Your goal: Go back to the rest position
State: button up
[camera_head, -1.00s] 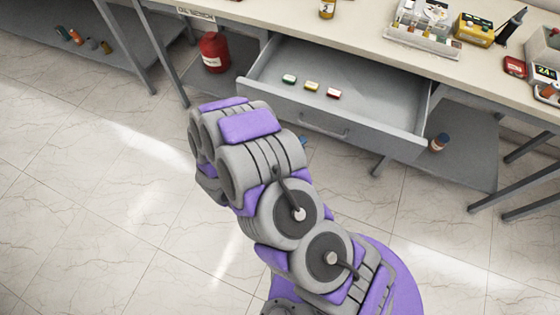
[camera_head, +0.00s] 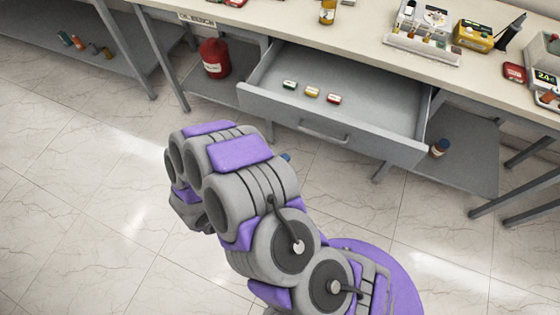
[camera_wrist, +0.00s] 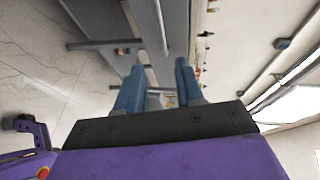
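My gripper (camera_wrist: 159,66) shows in the wrist view with its two blue fingers apart and nothing between them. In the head view my arm is folded over the floor in front of the open drawer (camera_head: 385,143). It hides most of my gripper there; only a small blue bit shows beside the arm, likely a fingertip. The arm is apart from the drawer front in the picture.
The drawer holds a green, a yellow and a red small block (camera_head: 333,99). The bench top (camera_head: 360,38) carries several items. A red canister (camera_head: 214,58) stands on the lower shelf. The tiled floor at left is clear.

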jog(key=w+a+r+n+g+y, duration=0.2)
jog(key=w+a+y, duration=0.2)
jog(key=a+y, duration=0.15)
jog(key=w+a+r+n+g+y, duration=0.1)
jog(key=w+a+n+y, duration=0.1)
jog(key=w+a+y, duration=0.4)
jog(key=s+a+r+n+g+y, duration=0.2)
jog(key=r+n+y, duration=0.1)
jog(key=r+n, duration=0.3)
jog(key=s+a+r+n+g+y, duration=0.1)
jog(key=s+r+n+y, duration=0.15)
jog(key=r, duration=0.55)
jog(key=s+d+r+n+g+h, duration=0.3)
jog(key=s+d+n, duration=0.3)
jog(key=s+d, duration=0.7)
jog(key=s+d+r+n+g+h, duration=0.3)
jog(key=s+d+n, duration=0.3)
jog(key=s+d, duration=0.7)
jog(key=d+g, duration=0.1)
jog(key=d, duration=0.5)
jog(key=shift+s+r+n+g+h, duration=0.2)
jog(key=shift+n+g+h, duration=0.1)
jog(key=shift+n+g, duration=0.1)
